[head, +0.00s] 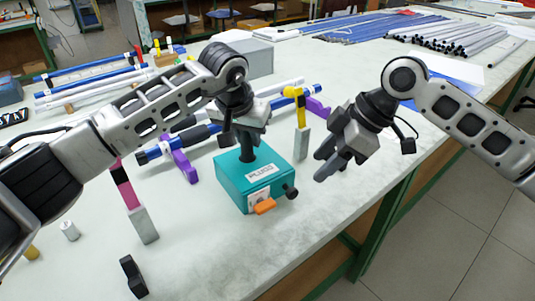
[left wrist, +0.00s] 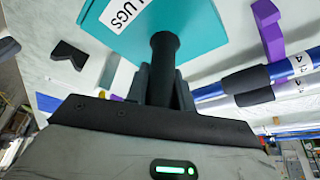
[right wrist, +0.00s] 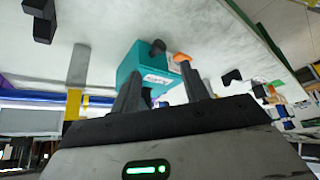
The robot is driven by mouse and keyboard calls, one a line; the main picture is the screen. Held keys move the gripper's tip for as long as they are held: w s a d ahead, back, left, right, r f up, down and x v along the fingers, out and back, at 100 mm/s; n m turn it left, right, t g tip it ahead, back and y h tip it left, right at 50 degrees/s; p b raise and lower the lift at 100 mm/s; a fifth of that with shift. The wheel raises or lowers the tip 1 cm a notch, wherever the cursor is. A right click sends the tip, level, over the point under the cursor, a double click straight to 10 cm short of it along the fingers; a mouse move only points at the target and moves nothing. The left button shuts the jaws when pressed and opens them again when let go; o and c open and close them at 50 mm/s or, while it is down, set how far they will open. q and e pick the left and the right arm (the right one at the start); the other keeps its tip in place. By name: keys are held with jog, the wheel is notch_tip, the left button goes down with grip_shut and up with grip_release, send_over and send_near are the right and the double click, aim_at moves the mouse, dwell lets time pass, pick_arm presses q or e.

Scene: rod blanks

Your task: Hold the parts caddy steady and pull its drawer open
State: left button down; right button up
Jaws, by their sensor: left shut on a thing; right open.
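The parts caddy is a teal box (head: 232,188) with a "PLUGS" label, standing on the table; it also shows in the right wrist view (right wrist: 131,66). My left gripper (head: 245,138) is above it, shut on the black post (left wrist: 164,60) that rises from its top. A black knob (head: 291,193) sticks out near the right corner. I cannot tell which belongs to the drawer; no open drawer shows. My right gripper (head: 328,163) is open and empty, right of the caddy and apart from it.
A yellow-topped grey block (head: 301,135) stands behind the caddy. A pink-and-black piece on a grey block (head: 135,203) and a black bracket (head: 133,277) are to the left. Blue and white rods on purple stands (head: 183,163) lie behind. The front-right table is clear.

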aim_at(295, 195)
jog(key=f, duration=0.1)
jog(key=s+a+f+m+t+y, duration=0.1)
jog(key=s+a+f+m, duration=0.1)
jog(key=f, duration=0.1)
jog(key=shift+f+y, duration=0.1)
jog(key=shift+y, duration=0.2)
jog(key=s+f+m+t, duration=0.1)
jog(key=m, duration=0.1)
jog(key=s+f+m+t+y, duration=0.1)
jog(key=m+t, duration=0.1)
jog(key=shift+s+a, duration=0.1)
jog(key=shift+s, duration=0.05)
jog(key=s+d+r+m+t, duration=0.1)
jog(key=s+d+m+t, duration=0.4)
jog(key=m+t, duration=0.1)
jog(key=x, duration=1.1)
jog(key=shift+a+f, duration=0.1)
jog(key=shift+a, duration=0.1)
